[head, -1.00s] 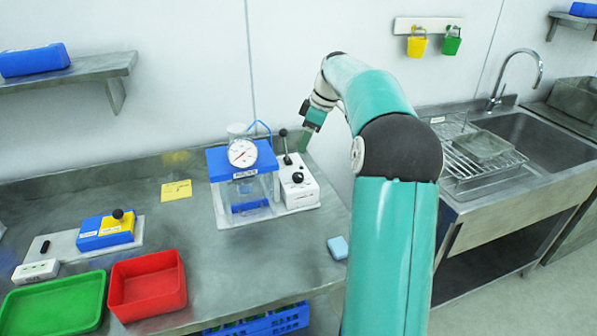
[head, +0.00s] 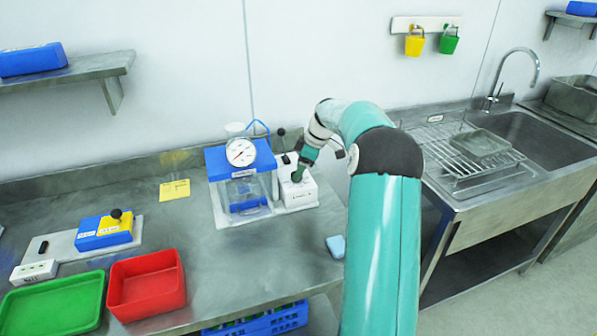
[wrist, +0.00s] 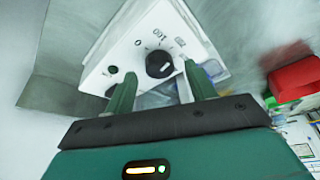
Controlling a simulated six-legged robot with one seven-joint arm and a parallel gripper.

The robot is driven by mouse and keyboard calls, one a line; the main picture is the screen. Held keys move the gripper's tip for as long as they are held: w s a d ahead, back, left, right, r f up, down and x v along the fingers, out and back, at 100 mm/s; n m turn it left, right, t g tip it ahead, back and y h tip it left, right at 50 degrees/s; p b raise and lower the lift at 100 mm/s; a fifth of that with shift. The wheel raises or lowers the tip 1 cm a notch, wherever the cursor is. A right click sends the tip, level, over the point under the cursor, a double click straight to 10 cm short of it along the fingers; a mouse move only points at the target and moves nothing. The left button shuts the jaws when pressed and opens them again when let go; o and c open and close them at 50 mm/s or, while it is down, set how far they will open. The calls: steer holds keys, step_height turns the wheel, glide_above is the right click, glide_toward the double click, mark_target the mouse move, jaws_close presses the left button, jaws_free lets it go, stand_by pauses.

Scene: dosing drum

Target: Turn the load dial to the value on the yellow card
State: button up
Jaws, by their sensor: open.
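The load dial (wrist: 159,64) is a round black knob on a white control box (wrist: 125,45); "0" and "100" are printed near it in the wrist view. In the head view the box (head: 297,190) stands right of the blue-topped dosing unit, and my gripper hides the dial. My gripper (wrist: 155,88) is open, its two green fingers pointing at the box with the dial between and just beyond their tips. In the head view the gripper (head: 297,176) is over the box. The yellow card (head: 174,189) lies on the bench left of the unit; its writing is too small to read.
The dosing unit with its white gauge (head: 241,152) stands close left of the box. A black-knobbed lever (head: 281,132) rises behind the box. A red tray (head: 147,284), a green tray (head: 55,303) and a light blue block (head: 336,247) are on the bench.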

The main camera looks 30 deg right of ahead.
steer(key=shift+x, duration=0.8)
steer(key=c, duration=1)
steer(key=shift+o, duration=0.2)
steer(key=shift+m+t+h, duration=0.5)
steer(key=shift+m, duration=1.1)
steer(key=o, duration=1)
steer(key=shift+c, duration=0.2)
steer(key=shift+r, duration=0.15)
steer(key=v, duration=1.3)
steer(key=shift+r, duration=0.3)
